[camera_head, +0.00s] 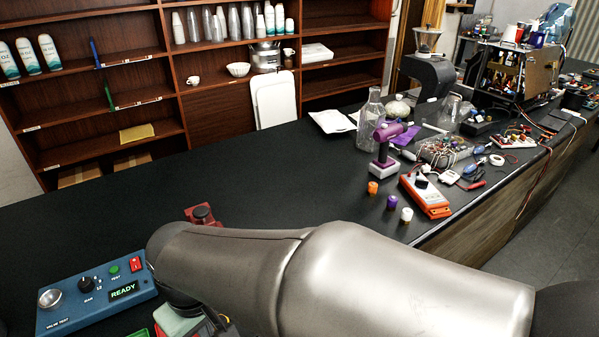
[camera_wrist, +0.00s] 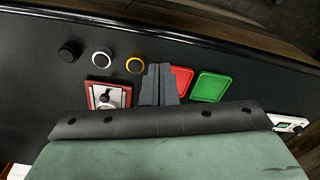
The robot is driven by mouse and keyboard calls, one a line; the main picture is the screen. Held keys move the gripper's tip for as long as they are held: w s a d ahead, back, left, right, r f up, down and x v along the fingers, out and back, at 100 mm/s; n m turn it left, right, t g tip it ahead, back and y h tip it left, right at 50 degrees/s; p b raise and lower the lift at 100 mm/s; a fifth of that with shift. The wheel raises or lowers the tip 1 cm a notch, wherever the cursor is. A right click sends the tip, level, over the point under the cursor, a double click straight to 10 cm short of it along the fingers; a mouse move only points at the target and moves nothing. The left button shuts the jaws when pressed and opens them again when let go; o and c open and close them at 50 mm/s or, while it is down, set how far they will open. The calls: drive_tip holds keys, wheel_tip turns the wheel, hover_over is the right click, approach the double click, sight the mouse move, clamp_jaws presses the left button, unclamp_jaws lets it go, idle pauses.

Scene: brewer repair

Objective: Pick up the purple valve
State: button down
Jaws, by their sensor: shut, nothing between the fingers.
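The purple valve (camera_head: 392,202) looks like a small dark purple cylinder standing on the black counter in the head view. It stands between an orange one (camera_head: 372,187) and a white one (camera_head: 407,215). I cannot make it out in the wrist view. My gripper (camera_wrist: 160,85) is shut and empty, pointing down over the counter near the trays, well to the left of the purple valve. In the head view my arm hides most of the gripper.
A blue test box (camera_head: 95,295) stands at left.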

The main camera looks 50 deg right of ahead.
drive_tip(key=c, duration=2.1)
unclamp_jaws()
drive_tip(key=shift+c, duration=0.2)
drive_tip(key=o, duration=1.1)
